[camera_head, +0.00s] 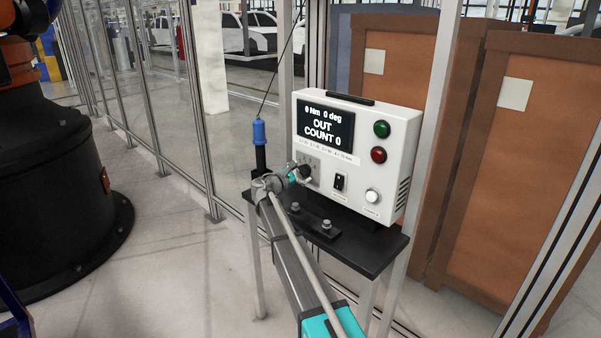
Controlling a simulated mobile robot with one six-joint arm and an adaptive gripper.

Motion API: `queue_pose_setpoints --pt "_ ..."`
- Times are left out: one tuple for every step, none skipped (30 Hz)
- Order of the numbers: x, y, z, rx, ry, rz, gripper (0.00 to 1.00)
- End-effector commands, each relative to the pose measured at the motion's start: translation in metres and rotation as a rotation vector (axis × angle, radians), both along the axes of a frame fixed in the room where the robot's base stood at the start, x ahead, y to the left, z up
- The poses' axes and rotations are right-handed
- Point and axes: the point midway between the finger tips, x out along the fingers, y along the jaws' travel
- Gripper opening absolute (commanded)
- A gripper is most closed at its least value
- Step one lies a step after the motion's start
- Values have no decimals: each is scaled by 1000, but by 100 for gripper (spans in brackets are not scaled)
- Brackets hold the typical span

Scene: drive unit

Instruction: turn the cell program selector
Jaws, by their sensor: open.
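The program selector (306,171) is a small dark knob on a grey plate at the lower left of a white control box (378,186). The box's dark screen (326,128) reads "0 Nm 0 deg", "OUT" and "COUNT 0". My gripper (296,177) is open, with its fingers at the knob's left side. The gripper hides part of the selector plate. I cannot tell whether the fingers touch the knob or which position the knob points to.
The box stands on a black shelf (374,246) with a bolted dark bar (314,221). A blue-topped tool (259,140) hangs on a cable to the left. A black rocker switch (339,182), a white knob (373,196), and green (382,129) and red (378,155) buttons are close by.

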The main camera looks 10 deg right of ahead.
Motion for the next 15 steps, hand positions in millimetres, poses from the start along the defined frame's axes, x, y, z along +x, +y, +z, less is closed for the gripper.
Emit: queue_pose_setpoints --pt "2 -2 0 0 0 0 100" --pt "3 -3 0 0 0 0 100" --pt "4 -4 0 0 0 0 100" --pt "4 -5 0 0 0 0 100" --pt "4 -5 0 0 0 0 100" --pt "4 -6 0 0 0 0 100" --pt "4 -6 0 0 0 0 100" --pt "4 -6 0 0 0 0 100" --pt "4 -6 0 0 0 0 100" --pt "4 -6 0 0 0 0 100" --pt "4 -6 0 0 0 0 100" --pt "4 -6 0 0 0 0 100" --pt "4 -6 0 0 0 0 100" --pt "4 -6 0 0 0 0 98" --pt "4 -6 0 0 0 0 91"
